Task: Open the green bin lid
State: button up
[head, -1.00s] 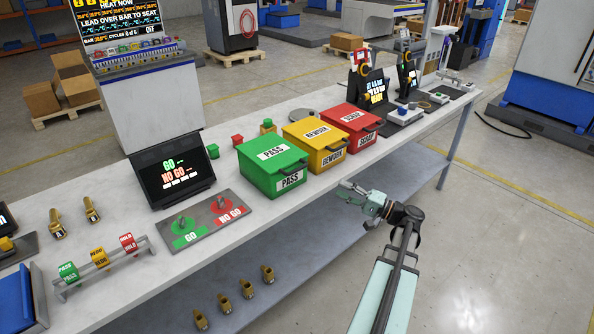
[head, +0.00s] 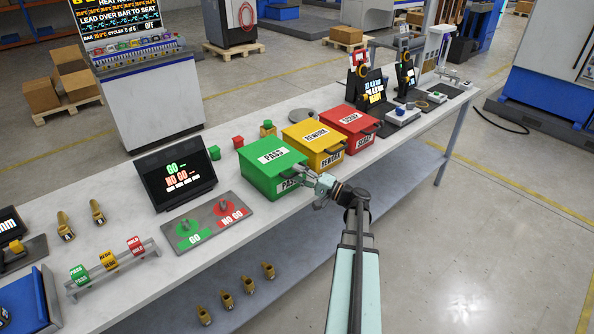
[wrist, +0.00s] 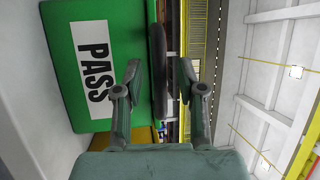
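The green PASS bin (head: 268,185) stands on the bench with its lid (head: 270,153) closed. My gripper (head: 305,178) is at the bin's front, near the lid's handle. In the wrist view the green PASS face (wrist: 85,60) fills the left side. The dark handle bar (wrist: 158,70) runs between the two fingertips of my gripper (wrist: 158,78). The fingers are open with gaps beside the bar. In the head view my gripper hides part of the front label and the handle.
The yellow REWORK bin (head: 315,150) and red SCRAP bin (head: 352,130) stand close to the right. A GO / NO GO plate (head: 205,222) lies left of the green bin. The floor in front of the bench (head: 480,240) is clear.

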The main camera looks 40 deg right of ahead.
jog(key=shift+w+a, duration=0.15)
jog(key=shift+w, duration=0.2)
grip_shut()
jog(key=shift+r, duration=0.1)
